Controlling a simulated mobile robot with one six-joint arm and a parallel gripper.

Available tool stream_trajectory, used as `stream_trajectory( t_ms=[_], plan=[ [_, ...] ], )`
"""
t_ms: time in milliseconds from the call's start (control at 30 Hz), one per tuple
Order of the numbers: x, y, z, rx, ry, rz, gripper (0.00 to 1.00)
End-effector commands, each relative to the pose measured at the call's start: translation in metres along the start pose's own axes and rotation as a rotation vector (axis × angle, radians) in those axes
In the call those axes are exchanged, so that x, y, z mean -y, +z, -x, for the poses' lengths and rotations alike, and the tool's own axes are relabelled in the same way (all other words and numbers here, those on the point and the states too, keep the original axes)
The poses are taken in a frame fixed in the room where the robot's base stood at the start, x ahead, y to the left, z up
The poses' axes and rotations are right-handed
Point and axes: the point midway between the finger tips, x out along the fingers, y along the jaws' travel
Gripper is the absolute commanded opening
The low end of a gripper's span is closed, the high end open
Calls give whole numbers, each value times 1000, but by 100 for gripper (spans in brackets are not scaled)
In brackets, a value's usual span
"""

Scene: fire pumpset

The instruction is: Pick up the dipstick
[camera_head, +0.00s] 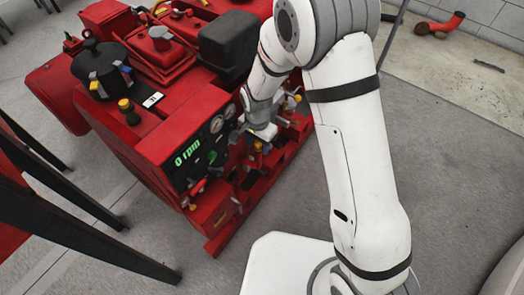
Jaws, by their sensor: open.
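My gripper (262,131) is at the end of my white arm, low against the right front side of the red fire pumpset (190,122). It is small and partly hidden among fittings, beside the panel's gauges. It is open, and I see nothing held in it. Small yellow and orange parts (258,146) show right by the gripper. I cannot tell which of these, if any, is the dipstick. My forearm and wrist hide part of the pumpset's right side.
The control panel (187,152) shows green "0 rpm". Black slanted legs (95,236) of a red structure stand at lower left. A red-orange pipe piece (446,24) and a thin dark object (489,66) lie on the floor at upper right.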

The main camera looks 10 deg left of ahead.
Motion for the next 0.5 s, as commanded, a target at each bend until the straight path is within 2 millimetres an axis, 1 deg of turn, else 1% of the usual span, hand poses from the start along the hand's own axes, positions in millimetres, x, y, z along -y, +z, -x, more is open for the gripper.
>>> stream_trajectory(
  t_ms=[33, 67, 500],
  plan=[
    [0, 0, 0, 0, 0, 0, 47],
    [0, 0, 0, 0, 0, 0, 45],
    [0, 0, 0, 0, 0, -1, 10]
  ],
)
